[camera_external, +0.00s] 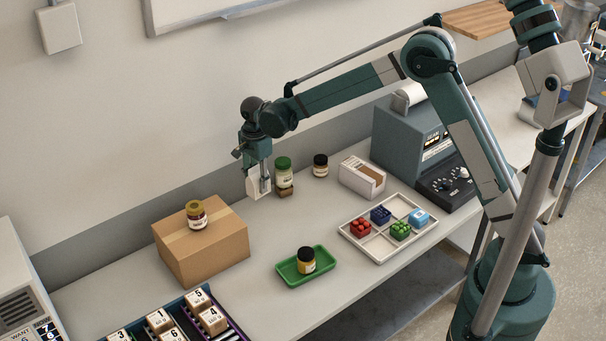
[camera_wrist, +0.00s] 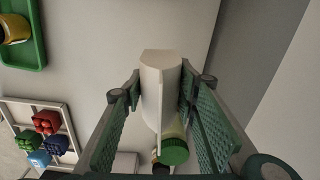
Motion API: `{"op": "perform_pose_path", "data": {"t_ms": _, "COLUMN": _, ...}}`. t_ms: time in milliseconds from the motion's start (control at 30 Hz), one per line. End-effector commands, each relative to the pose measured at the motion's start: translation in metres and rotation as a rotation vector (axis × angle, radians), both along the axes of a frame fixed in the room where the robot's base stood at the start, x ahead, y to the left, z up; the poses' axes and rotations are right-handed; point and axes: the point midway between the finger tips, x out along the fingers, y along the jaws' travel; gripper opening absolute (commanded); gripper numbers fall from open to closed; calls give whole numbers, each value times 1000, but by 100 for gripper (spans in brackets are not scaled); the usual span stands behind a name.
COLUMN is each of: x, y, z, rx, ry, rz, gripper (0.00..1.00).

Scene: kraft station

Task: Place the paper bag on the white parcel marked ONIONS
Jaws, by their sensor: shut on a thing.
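My gripper (camera_external: 256,163) is shut on a small white upright thing (camera_external: 259,184), which looks like the paper bag. It is held just above or at the bench near the wall; I cannot tell if it touches. In the wrist view the white bag (camera_wrist: 160,85) sits between the two green finger pads of my gripper (camera_wrist: 160,105). No white parcel with readable ONIONS lettering shows.
Right beside the bag stands a green-lidded jar (camera_external: 284,177), then a dark-lidded jar (camera_external: 320,165). A cardboard box (camera_external: 205,245) bears another jar (camera_external: 196,214). A green tray (camera_external: 289,275), a divided white tray (camera_external: 352,243) and a grey machine (camera_external: 400,140) occupy the bench.

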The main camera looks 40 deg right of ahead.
Motion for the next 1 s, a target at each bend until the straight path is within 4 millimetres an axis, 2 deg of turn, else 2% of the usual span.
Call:
{"op": "perform_pose_path", "data": {"t_ms": 167, "x": 0, "y": 0, "z": 7, "rx": 0, "ry": 0, "rz": 0, "gripper": 13}}
{"op": "perform_pose_path", "data": {"t_ms": 267, "x": 0, "y": 0, "z": 18, "rx": 0, "ry": 0, "rz": 0, "gripper": 13}}
{"op": "perform_pose_path", "data": {"t_ms": 600, "x": -1, "y": 0, "z": 88, "rx": 0, "ry": 0, "rz": 0, "gripper": 13}}
{"op": "perform_pose_path", "data": {"t_ms": 1000, "x": 0, "y": -2, "z": 146, "rx": 0, "ry": 0, "rz": -1, "gripper": 13}}
